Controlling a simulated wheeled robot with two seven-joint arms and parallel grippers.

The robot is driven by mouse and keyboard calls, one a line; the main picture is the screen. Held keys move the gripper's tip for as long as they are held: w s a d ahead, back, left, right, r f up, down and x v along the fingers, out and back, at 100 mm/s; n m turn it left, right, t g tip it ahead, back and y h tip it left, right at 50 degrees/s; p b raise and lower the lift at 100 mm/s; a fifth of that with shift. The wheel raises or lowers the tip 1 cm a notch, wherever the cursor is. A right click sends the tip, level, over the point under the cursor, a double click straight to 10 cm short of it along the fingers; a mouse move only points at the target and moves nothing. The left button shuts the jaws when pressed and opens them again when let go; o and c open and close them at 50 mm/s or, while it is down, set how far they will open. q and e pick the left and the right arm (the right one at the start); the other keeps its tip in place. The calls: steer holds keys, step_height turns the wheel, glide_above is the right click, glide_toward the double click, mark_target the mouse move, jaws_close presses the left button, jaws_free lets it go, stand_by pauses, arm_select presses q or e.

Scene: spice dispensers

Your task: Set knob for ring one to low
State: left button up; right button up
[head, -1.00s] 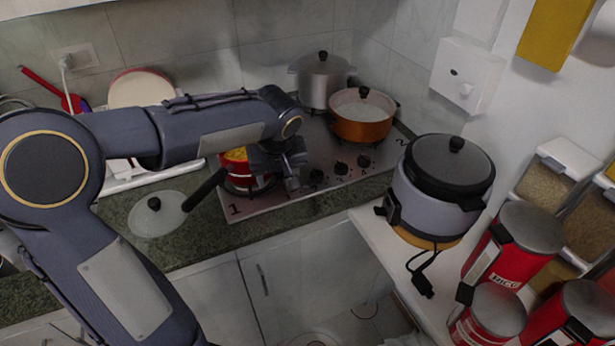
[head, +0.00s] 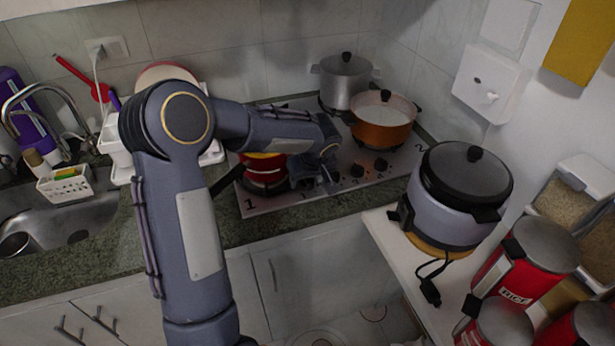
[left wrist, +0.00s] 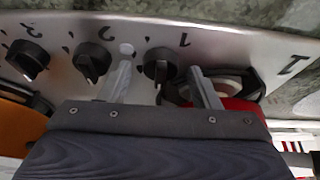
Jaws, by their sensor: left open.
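The knob for ring one (left wrist: 160,65) is black and round. In the left wrist view it sits on the metal stove front (left wrist: 235,42), beside a small printed 1. My left gripper (left wrist: 160,62) is open, with one finger on each side of this knob. I cannot tell whether the fingers touch it. In the head view my left gripper (head: 318,178) is over the stove's front edge and hides this knob. A second knob (left wrist: 92,61) and a third knob (left wrist: 28,59) stand to its left in the left wrist view. My right gripper is not in view.
An orange pot (head: 383,122) and a steel pot (head: 345,82) stand at the back right of the stove. A rice cooker (head: 455,195) is on the right counter. A sink (head: 85,215) is at left.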

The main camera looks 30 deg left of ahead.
arm_select(q)
steer(key=c, duration=1)
steer(key=shift+f+m+b, duration=0.2)
steer(key=shift+m+b, duration=0.5)
steer(key=shift+r+m+t+h+b, duration=0.25)
steer(key=shift+m+h, duration=0.25)
steer(key=shift+m, duration=0.4)
steer(key=o, duration=1)
steer(key=v, duration=0.7)
steer(key=shift+s+r+b, duration=0.25)
steer(key=shift+r+b, duration=0.05)
